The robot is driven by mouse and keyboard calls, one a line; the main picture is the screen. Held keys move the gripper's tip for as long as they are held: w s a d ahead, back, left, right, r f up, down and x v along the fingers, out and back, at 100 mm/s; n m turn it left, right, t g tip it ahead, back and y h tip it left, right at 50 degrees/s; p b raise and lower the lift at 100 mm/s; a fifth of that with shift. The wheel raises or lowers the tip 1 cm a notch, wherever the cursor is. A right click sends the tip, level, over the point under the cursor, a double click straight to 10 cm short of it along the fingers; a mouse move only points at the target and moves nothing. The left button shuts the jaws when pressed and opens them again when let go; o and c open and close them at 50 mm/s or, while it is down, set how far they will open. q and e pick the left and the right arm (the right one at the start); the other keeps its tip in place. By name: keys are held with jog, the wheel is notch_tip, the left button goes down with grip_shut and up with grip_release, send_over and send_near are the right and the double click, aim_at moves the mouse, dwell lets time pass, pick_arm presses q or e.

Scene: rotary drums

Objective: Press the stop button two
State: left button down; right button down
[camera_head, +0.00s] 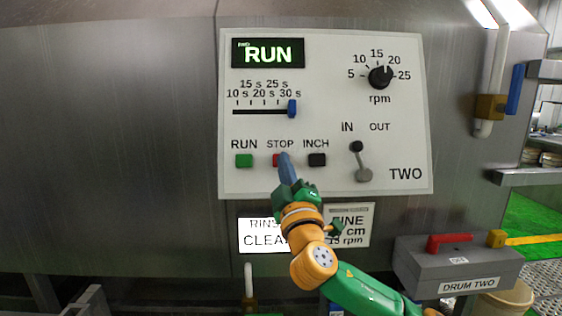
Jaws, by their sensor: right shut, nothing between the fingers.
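The control panel (325,180) marked TWO is a pale plate on the steel drum wall. Its display (268,53) reads RUN. The red STOP button (276,160) sits between the green RUN button (244,161) and the black INCH button (317,160). My right gripper (285,158) is shut and empty, its blue fingertips over the right part of the STOP button. Part of the button is hidden behind them, and I cannot tell whether they touch it. My left gripper is not in view.
The panel also carries a blue slider (292,109), an rpm knob (380,77) and an IN/OUT lever (362,172). Below hang a RINSE CLEAR sign (262,241) and another sign (360,225), both partly covered by my arm. A grey DRUM TWO box (458,264) with a red handle juts out lower right.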

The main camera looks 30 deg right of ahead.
jog(key=shift+w+d+f, duration=0.15)
jog(key=shift+w+d, duration=0.05)
jog(key=shift+w, duration=0.1)
dwell(0.5)
dwell(0.4)
jog(key=shift+s+a+r, duration=0.25)
jog(key=shift+s+a, duration=0.15)
jog(key=shift+s, duration=0.25)
jog(key=s, duration=0.1)
jog(key=s+a+r, duration=0.1)
jog(key=s+a+p, duration=0.1)
jog(key=s, duration=0.1)
jog(key=shift+a+r, duration=0.25)
jog(key=shift+r, duration=0.1)
dwell(0.5)
